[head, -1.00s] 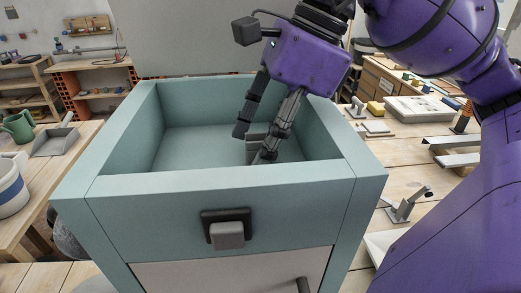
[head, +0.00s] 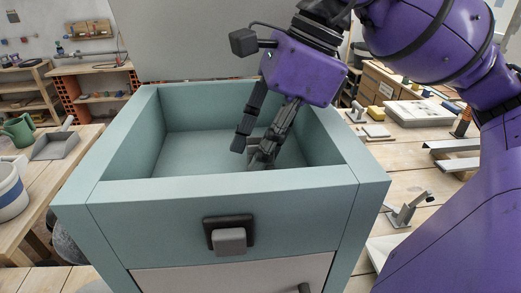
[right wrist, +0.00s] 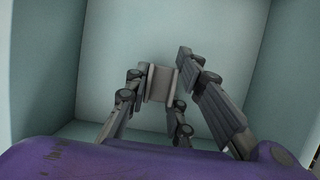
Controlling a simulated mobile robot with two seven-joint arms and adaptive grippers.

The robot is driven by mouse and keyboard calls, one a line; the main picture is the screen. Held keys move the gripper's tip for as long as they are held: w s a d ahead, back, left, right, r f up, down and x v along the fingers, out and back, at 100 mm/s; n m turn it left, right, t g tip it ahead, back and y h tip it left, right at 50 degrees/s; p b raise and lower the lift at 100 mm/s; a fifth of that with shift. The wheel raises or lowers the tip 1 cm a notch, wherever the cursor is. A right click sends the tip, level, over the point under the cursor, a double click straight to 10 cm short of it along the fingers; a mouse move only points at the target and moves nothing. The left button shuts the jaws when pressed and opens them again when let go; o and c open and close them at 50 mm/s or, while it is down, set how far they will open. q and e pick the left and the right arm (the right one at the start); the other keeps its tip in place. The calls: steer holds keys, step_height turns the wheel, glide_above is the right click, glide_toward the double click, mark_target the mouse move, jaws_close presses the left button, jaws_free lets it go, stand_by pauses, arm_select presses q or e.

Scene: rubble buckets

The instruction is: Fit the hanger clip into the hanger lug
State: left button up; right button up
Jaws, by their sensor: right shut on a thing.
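My right gripper (head: 250,153) reaches down into the open top of the teal box. It is shut on a small grey piece (right wrist: 160,83), probably the hanger clip; its shape is mostly hidden by the fingers. In the right wrist view, the piece sits between the fingers (right wrist: 165,85) above the pale box floor. I cannot tell whether it touches the floor. A dark square plate with a grey block (head: 229,240) is on the box's front; I cannot tell whether this is the hanger lug. My left gripper is not in view.
The teal box's walls (head: 220,187) stand close around my right gripper. A workbench (head: 400,150) with a grey tray (head: 420,112) and a small metal fixture (head: 405,211) is at the right. A dustpan (head: 55,146) and a bucket (head: 10,190) are at the left.

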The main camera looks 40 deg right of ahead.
mark_target(251, 150)
steer(key=shift+r, duration=0.4)
step_height(251, 150, up, 3)
steer(key=shift+s+f, duration=0.1)
steer(key=s+r, duration=0.3)
steer(key=s, duration=0.1)
steer(key=s+r, duration=0.3)
steer(key=s, duration=0.2)
steer(key=s+r, duration=0.3)
steer(key=s, duration=0.1)
steer(key=shift+s+a+r, duration=0.1)
steer(key=shift+s+a, duration=0.1)
steer(key=shift+s, duration=0.2)
steer(key=shift+o, duration=1.1)
jaws_close()
